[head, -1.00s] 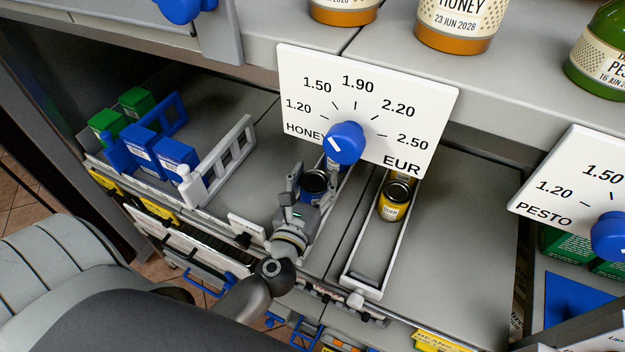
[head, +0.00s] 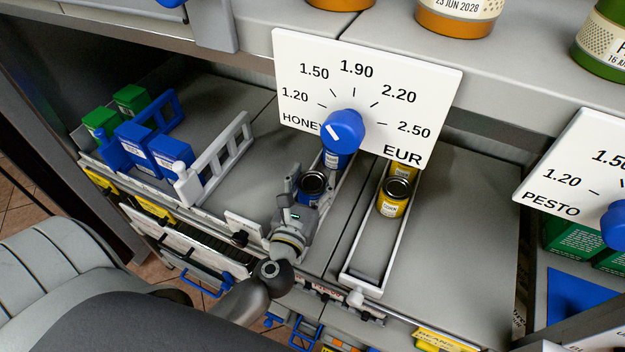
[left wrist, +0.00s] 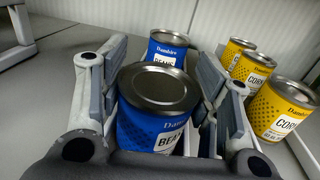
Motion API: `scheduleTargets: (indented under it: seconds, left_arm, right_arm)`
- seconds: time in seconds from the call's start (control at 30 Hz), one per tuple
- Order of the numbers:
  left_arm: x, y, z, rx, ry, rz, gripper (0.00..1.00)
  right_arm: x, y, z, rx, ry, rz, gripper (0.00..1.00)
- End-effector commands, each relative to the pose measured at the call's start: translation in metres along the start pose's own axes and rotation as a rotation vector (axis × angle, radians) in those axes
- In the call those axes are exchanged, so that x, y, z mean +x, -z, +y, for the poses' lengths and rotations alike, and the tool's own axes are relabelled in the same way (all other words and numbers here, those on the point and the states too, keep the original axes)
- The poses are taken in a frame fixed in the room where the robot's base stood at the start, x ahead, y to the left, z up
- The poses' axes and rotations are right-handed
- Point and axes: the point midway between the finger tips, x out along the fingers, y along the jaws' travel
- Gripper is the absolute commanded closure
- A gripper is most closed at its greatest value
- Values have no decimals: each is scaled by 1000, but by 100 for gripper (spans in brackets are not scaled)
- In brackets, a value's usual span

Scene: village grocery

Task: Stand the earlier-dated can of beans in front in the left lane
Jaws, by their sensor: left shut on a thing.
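My left gripper (head: 294,194) is shut on a blue can of beans (head: 312,190), seen upright between the fingers in the left wrist view (left wrist: 152,118). A second blue can of beans (left wrist: 168,47) stands behind it; in the head view (head: 337,159) it is partly hidden under the price sign. Both are in the lane left of the white-walled lane (head: 349,268). The can labels say Dambire and BEANS; I cannot read a date on either. My right gripper is not in view.
Yellow corn cans (head: 394,205) stand in a row at the back of the white-walled lane, whose front is empty. The price sign (head: 420,88) with its blue knob (head: 343,131) overhangs the cans. Blue boxes (head: 170,155) and a grey rack (head: 220,157) are at left.

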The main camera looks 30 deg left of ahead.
Motion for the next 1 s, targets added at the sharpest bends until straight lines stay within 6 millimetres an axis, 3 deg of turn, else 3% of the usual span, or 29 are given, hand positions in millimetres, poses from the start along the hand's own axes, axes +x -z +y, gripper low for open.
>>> scheduleTargets:
  seconds: [0.07,0.1,0.3,0.73,1.0]
  left_arm:
    - [0,2,0,0,0,-1,74]
    - [0,2,0,0,0,-1,41]
    - [0,1,0,0,0,-1,17]
    - [0,-3,0,-2,-1,0,17]
    - [0,-38,0,-3,-1,-6,17]
  right_arm:
    - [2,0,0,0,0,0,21]
    - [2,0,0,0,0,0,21]
    - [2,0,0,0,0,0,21]
    - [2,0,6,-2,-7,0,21]
    - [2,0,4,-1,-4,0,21]
